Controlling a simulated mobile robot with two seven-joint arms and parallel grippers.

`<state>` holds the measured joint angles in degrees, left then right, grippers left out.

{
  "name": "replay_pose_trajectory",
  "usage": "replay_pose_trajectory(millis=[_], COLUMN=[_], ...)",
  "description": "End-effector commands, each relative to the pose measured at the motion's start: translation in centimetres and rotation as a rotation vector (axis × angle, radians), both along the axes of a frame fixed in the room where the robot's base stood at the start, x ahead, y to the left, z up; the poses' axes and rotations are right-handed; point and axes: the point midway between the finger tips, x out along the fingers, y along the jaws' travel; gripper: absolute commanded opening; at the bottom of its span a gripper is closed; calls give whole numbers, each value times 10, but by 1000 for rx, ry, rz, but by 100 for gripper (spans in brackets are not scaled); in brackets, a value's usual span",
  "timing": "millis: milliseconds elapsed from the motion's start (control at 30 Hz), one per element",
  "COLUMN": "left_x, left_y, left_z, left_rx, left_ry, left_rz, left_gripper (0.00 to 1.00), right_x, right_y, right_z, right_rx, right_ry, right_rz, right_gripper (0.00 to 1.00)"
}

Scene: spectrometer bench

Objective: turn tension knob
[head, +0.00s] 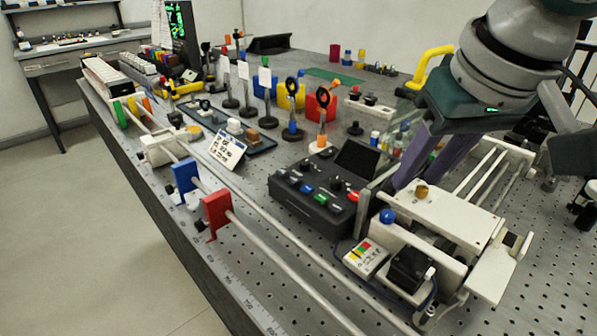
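A white device (455,215) with rods and a top plate stands at the right front of the bench. A small brass knob (421,191) sits on its top, and a blue round knob (387,215) is on its near left corner. I cannot tell for certain which is the tension knob. My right gripper (417,182) reaches down from the upper right. Its two purple fingers are apart, with tips close to the brass knob; contact cannot be seen. My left gripper is not in view.
A black control box (316,197) with coloured buttons stands left of the device. A small white box with coloured labels (366,258) lies in front. A long rail with a red holder (217,214) and a blue holder (185,177) runs along the left edge. Ring posts stand behind.

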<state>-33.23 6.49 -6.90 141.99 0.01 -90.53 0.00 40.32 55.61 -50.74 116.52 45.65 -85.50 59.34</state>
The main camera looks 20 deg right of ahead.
Motion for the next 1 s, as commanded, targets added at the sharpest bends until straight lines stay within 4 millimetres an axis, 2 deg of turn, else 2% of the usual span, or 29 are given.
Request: replay_pose_trajectory(millis=[500, 667, 900, 1000], left_x=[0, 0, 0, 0], left_y=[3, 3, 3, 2], left_z=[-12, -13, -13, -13], left_rx=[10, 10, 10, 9], left_ry=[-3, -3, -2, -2], left_rz=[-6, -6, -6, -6], left_gripper=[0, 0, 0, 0], right_x=[31, 35, 36, 36], right_y=[-5, -6, -6, -6], right_z=[-78, -87, -87, -87], right_rx=[-1, -2, -2, -2], right_ry=[2, 0, -1, -1], right_rz=[1, 2, 4, 4], right_gripper=[38, 38, 38, 29])
